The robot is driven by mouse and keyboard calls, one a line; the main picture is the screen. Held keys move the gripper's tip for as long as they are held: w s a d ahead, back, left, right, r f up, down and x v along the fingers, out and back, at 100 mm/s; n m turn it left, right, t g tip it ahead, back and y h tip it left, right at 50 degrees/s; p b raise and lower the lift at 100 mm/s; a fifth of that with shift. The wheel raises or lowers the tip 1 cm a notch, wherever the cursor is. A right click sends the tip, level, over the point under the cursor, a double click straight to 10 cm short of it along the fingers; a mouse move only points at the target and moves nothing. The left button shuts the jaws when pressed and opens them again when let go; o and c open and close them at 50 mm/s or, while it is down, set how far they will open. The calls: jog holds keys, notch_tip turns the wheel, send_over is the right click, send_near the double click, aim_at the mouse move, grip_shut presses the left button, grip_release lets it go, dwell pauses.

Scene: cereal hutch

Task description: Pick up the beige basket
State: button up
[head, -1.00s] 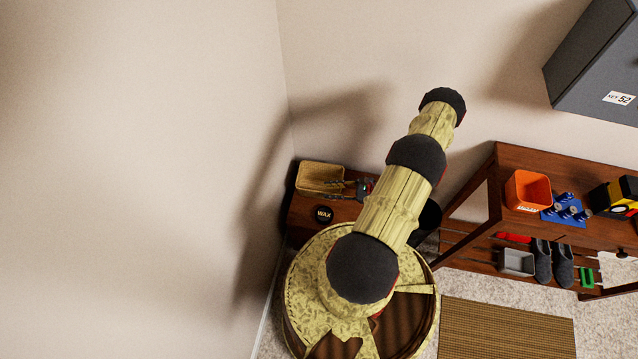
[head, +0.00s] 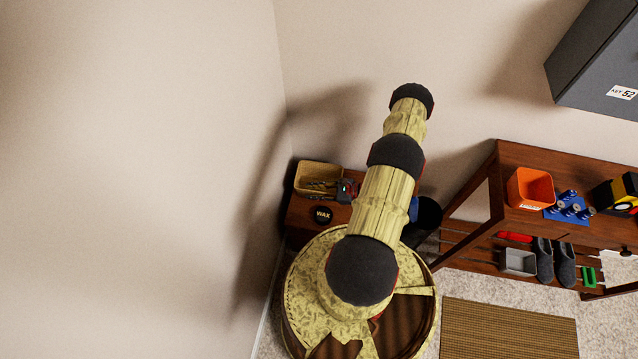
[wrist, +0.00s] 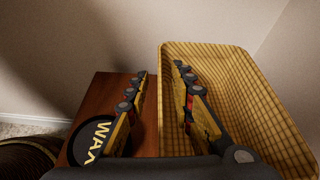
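The beige basket (head: 316,170) is a woven, open box on a brown wooden stand in the corner. It also fills the right half of the wrist view (wrist: 238,72). My gripper (wrist: 160,72) is open, with its two fingers apart. The left finger appears outside the basket's left wall, and the right finger over its inside, with that wall between them. Contact with the wall cannot be told. In the head view my gripper (head: 322,186) covers the front part of the basket.
A black WAX tin (head: 322,215) sits on the stand beside the basket. Walls stand close behind and left. To the right is a wooden table (head: 520,157) with an orange bin (head: 531,188), blue piece (head: 568,206) and toy truck. A dark cylindrical bin (head: 428,215) stands between.

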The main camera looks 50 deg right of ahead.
jog(key=shift+c, duration=1.2)
grip_shut()
